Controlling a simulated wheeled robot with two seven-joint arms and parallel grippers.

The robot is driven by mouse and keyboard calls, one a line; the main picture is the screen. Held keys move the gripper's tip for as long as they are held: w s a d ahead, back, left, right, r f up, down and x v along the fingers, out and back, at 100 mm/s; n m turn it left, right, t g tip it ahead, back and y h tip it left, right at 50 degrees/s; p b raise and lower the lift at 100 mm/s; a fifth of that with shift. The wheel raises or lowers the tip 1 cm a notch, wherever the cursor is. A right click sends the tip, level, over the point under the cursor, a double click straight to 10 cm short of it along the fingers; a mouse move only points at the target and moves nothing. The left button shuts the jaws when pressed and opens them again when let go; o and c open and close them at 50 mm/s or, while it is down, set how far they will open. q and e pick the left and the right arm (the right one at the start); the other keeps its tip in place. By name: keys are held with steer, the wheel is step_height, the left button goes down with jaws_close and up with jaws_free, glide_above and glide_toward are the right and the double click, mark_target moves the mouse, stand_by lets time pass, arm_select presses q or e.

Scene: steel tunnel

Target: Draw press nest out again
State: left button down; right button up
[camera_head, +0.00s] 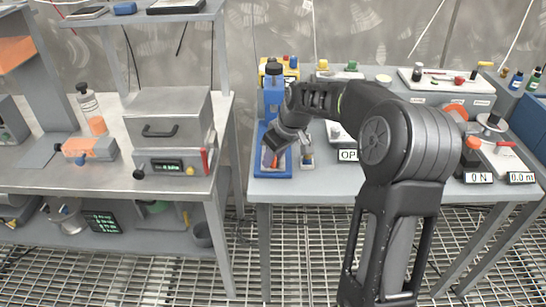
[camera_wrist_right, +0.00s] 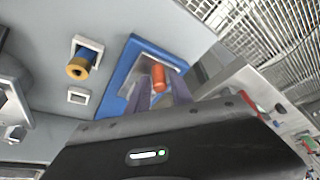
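A blue press (camera_head: 273,97) with a dark top stands at the left of the right-hand bench, over a flat blue base (camera_head: 270,173). The base also shows in the right wrist view (camera_wrist_right: 128,62), with a pale recess. An orange-red knob-like piece (camera_wrist_right: 157,82) lies over this recess; it shows partly in the head view (camera_head: 268,158). My right gripper (camera_head: 272,147) is low over the base. In the wrist view its two fingers (camera_wrist_right: 160,92) stand apart on either side of the orange piece, seemingly not closed on it. The nest's outline is partly hidden by my gripper. My left gripper is out of view.
A small fixture with a yellow-tipped cylinder (camera_wrist_right: 80,64) stands beside the base. A label marked "OP" (camera_head: 348,155) is partly hidden by my arm. The left bench holds a grey box oven (camera_head: 170,117) and an orange-and-grey device (camera_head: 92,148). A gap separates the benches.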

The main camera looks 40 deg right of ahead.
steer(key=v, duration=0.7)
steer(key=shift+r, duration=0.3)
steer(key=shift+s, duration=0.15)
